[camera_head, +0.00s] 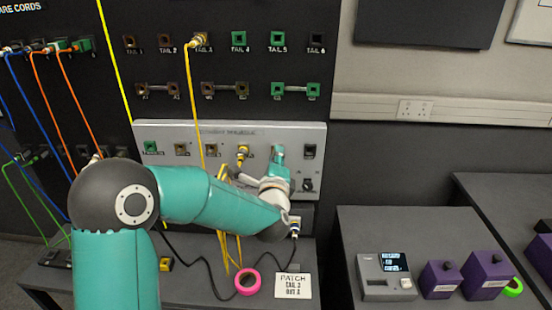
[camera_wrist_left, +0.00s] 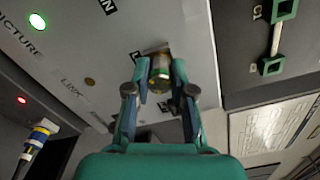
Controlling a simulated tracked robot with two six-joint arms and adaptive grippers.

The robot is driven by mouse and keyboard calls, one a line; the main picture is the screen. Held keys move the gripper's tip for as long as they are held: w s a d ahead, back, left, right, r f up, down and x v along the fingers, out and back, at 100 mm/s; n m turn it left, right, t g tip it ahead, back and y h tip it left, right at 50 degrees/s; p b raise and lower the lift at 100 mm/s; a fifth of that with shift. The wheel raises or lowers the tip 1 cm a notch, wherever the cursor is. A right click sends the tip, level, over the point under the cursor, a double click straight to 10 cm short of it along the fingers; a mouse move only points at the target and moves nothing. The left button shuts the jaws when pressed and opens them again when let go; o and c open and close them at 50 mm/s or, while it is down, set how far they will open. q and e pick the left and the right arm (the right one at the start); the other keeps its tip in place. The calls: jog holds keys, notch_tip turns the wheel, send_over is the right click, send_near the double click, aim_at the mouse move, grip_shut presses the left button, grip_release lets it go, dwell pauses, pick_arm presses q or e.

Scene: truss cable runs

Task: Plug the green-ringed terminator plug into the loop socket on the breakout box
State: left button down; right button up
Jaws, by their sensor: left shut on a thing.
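The breakout box (camera_head: 222,133) is a light grey panel on the dark wall, with a row of sockets. My left gripper (camera_head: 276,166) is at the right part of its face. In the left wrist view my left gripper (camera_wrist_left: 161,84) is shut on a short brassy plug (camera_wrist_left: 158,66), apparently the terminator plug. The plug's far end is at the panel face; how deep it sits cannot be told. The gripper hides the socket there, and the loop label is not readable. My right gripper is not in view.
A yellow cord (camera_head: 187,80) hangs from TAIL 3 past the box, beside another yellow plug (camera_head: 243,153). Below are a pink tape roll (camera_head: 248,282), a PATCH card (camera_head: 294,284) and a black cable. Purple boxes (camera_head: 484,274) stand on the right bench.

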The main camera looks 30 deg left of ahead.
pick_arm(q)
jog(key=shift+r+m, duration=0.2)
jog(key=shift+m, duration=0.3)
jog(key=shift+a, duration=0.1)
jog(key=m, duration=0.2)
jog(key=shift+w+r+m, duration=0.1)
jog(key=shift+m, duration=0.3)
jog(key=c, duration=1.2)
grip_release()
jog(key=shift+w, duration=0.1)
jog(key=shift+o, duration=1.4)
jog(key=shift+w+f, duration=0.1)
jog(key=shift+f, duration=0.15)
